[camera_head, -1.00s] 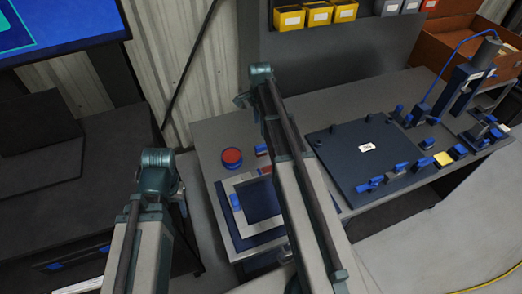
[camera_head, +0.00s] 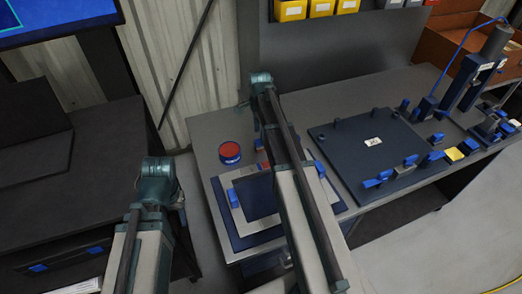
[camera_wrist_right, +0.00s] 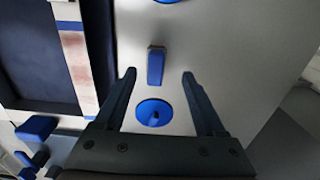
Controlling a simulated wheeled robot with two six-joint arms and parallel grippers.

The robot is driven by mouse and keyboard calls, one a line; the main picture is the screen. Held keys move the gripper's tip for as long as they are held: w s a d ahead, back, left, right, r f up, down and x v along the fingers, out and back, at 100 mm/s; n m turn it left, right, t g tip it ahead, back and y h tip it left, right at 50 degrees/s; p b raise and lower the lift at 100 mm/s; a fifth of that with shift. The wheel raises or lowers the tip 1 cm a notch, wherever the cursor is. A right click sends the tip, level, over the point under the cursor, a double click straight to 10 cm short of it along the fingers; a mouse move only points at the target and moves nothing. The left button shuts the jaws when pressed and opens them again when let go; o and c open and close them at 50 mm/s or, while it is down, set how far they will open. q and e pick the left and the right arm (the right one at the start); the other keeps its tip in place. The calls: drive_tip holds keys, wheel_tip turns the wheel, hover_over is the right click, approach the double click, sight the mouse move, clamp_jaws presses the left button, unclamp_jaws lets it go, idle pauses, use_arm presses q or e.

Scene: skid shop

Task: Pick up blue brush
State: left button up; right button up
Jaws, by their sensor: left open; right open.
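In the right wrist view, my right gripper (camera_wrist_right: 159,74) is open, with its two dark fingers apart and nothing held. A small upright blue piece with a dark top (camera_wrist_right: 155,66) shows between the fingertips; it may be the blue brush, but I cannot tell for sure. A blue disc with a knob (camera_wrist_right: 153,113) lies on the pale bench top below it in the picture. In the head view, my right arm covers part of the bench near these things. My left arm shows at the left, but its gripper fingers are not visible.
A blue can with a red top (camera_head: 229,152) stands on the bench (camera_head: 212,130). A framed tray (camera_head: 236,215) lies at the near edge, beside a large dark plate (camera_head: 345,135) with clamps. A cylinder fixture (camera_head: 480,70) stands far right. A dark cabinet (camera_head: 90,150) is at left.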

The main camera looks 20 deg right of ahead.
drive_tip(key=f+b, duration=0.2)
drive_tip(key=f, duration=0.1)
drive_tip(key=f+b, duration=0.1)
drive_tip(key=b, duration=0.1)
drive_tip(key=shift+s+d+f, duration=0.1)
drive_tip(key=shift+s+f, duration=0.05)
drive_tip(key=shift+s, duration=0.2)
drive_tip(key=shift+f+b, duration=0.55)
drive_tip(key=shift+b, duration=0.05)
drive_tip(key=shift+r, duration=0.1)
clamp_jaws()
